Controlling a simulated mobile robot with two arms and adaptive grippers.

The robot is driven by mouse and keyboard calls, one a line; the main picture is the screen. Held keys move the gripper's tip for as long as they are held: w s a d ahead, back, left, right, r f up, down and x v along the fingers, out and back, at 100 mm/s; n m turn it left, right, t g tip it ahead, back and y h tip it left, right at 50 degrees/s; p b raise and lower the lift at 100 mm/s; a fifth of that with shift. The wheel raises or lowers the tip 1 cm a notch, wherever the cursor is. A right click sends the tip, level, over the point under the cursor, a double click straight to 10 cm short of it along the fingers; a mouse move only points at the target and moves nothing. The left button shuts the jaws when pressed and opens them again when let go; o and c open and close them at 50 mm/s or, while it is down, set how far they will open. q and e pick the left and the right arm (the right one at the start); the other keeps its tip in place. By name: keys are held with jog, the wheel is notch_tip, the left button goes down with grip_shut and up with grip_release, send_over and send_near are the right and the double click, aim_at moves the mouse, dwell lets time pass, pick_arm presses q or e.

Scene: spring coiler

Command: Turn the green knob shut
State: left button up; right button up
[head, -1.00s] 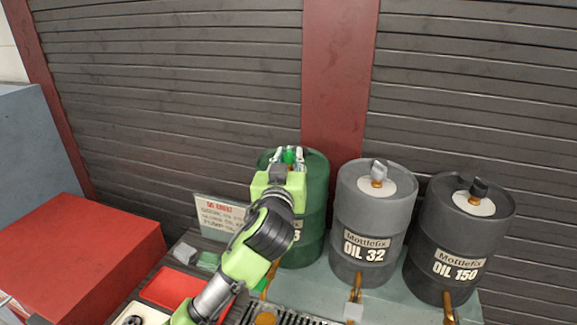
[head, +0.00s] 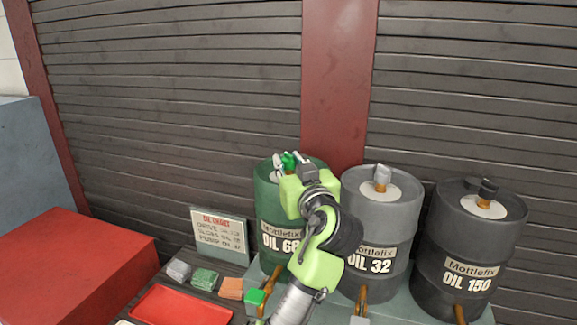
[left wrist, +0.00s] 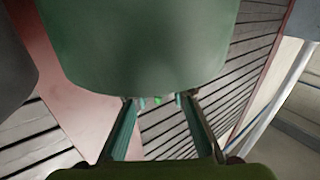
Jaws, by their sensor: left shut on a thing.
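The green knob (head: 288,163) is on top of the green drum (head: 270,205) labelled OIL 68. My left gripper (head: 290,161) is over the drum's top, shut on the knob, with a finger on either side of it. In the left wrist view, the green drum (left wrist: 140,45) fills the upper middle. The two fingers reach toward its edge there, and only small green bits of the knob (left wrist: 157,101) show between the tips. My left wrist hides part of the drum's top and label. My right gripper is not in view.
A grey OIL 32 drum (head: 378,212) and a dark OIL 150 drum (head: 470,240) stand to the right, each with its own knob. An oil chart sign (head: 218,235) and coloured blocks are at left, near a red tray (head: 180,308). A shutter wall is behind.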

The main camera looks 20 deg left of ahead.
aim_at(288, 154)
pick_arm(q)
jog(key=shift+r, duration=0.2)
jog(key=o, duration=1.1)
jog(key=shift+o, duration=0.2)
jog(key=shift+f, duration=0.1)
notch_tip(288, 154, up, 10)
